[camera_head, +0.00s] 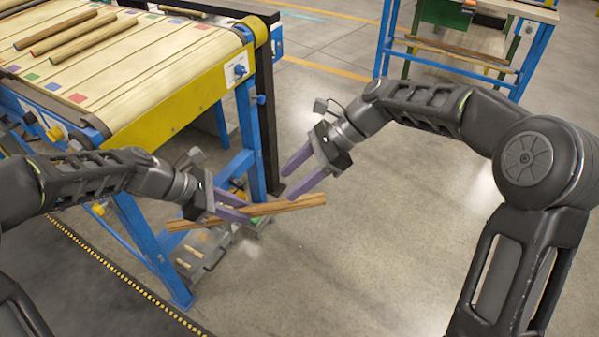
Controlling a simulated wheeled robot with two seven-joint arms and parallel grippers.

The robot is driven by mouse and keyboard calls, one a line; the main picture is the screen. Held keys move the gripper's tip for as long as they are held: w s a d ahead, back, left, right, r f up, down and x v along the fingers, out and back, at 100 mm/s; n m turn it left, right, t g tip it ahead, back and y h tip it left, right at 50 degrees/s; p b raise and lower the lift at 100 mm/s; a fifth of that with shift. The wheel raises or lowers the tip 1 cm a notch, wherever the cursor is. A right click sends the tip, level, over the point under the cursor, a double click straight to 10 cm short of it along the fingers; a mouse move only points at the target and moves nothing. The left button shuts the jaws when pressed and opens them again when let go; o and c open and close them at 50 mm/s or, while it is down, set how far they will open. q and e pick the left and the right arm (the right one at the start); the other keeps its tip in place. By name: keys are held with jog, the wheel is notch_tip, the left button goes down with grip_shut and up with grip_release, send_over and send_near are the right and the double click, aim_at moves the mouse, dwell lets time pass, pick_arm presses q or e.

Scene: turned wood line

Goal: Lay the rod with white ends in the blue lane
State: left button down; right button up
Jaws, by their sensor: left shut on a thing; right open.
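My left gripper (246,207) is shut on a wooden rod (290,204) and holds it in the air in front of the belt's corner. The rod lies nearly level, its right end slightly higher; the colour of its ends is too small to tell. My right gripper (287,184) is open, its purple fingers just above the rod's right part, apparently apart from it. The belt (120,78) has lanes split by thin lines. A blue square (53,87) marks one lane at the near edge, between a green square (31,77) and a red square (77,98).
Several rods lie on the belt, including one with a red end (60,32) and one with a greenish end (90,38). A yellow rail (180,98) and blue legs (150,240) edge the conveyor. A blue-framed table (535,60) stands at the back right. Floor between is clear.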

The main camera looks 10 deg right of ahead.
aim_at(263, 205)
jog(key=x, duration=1)
jog(key=shift+a+f, duration=0.1)
jog(key=shift+c, duration=0.2)
pick_arm(q)
jog(key=shift+w, duration=0.1)
pick_arm(e)
jog(key=shift+s, duration=0.15)
grip_shut()
pick_arm(q)
jog(key=c, duration=1.1)
grip_release()
jog(key=shift+o, duration=0.2)
